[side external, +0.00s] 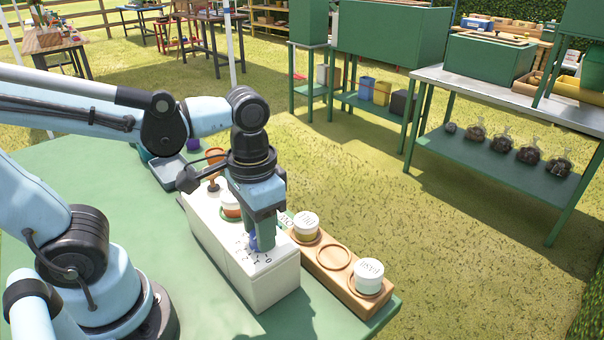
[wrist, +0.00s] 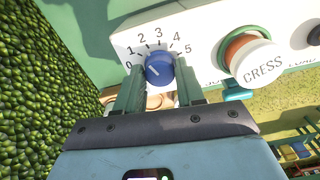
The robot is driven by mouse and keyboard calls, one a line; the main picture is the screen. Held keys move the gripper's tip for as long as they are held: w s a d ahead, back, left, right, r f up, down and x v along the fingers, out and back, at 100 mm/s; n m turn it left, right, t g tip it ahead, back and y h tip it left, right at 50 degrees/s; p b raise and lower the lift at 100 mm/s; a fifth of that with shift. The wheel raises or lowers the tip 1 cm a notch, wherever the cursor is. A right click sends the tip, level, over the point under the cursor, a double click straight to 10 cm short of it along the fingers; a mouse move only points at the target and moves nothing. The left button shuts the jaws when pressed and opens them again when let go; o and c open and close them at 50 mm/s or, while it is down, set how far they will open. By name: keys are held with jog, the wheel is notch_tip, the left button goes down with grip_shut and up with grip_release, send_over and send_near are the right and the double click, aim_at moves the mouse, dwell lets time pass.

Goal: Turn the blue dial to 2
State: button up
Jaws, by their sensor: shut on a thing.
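The blue dial (side external: 254,242) is on the top face of a white box (side external: 268,289), with numbers printed around it. In the wrist view the dial (wrist: 160,68) shows the numbers 0 to 5 in an arc above it. A short pale mark on the dial points towards the left, low-number side; its exact number is hard to read. My gripper (side external: 256,228) reaches down from above, and its green fingers (wrist: 157,92) are shut on the dial, one on each side. In the side view the fingers partly hide the dial.
A white-lidded jar labelled CRESS (wrist: 256,62) sits beside the dial on the box. A wooden rack (side external: 329,272) next to the box holds two white-lidded jars (side external: 306,224) and (side external: 369,274), with an empty round recess between. A grey tray (side external: 172,172) lies behind. The green table is clear near my base.

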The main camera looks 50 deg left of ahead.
jog(key=shift+m, duration=0.8)
jog(key=o, duration=1)
jog(key=shift+o, duration=0.2)
jog(key=shift+r, duration=0.15)
notch_tip(320, 180, up, 12)
jog(key=shift+f, duration=6.15)
jog(key=shift+r, duration=0.1)
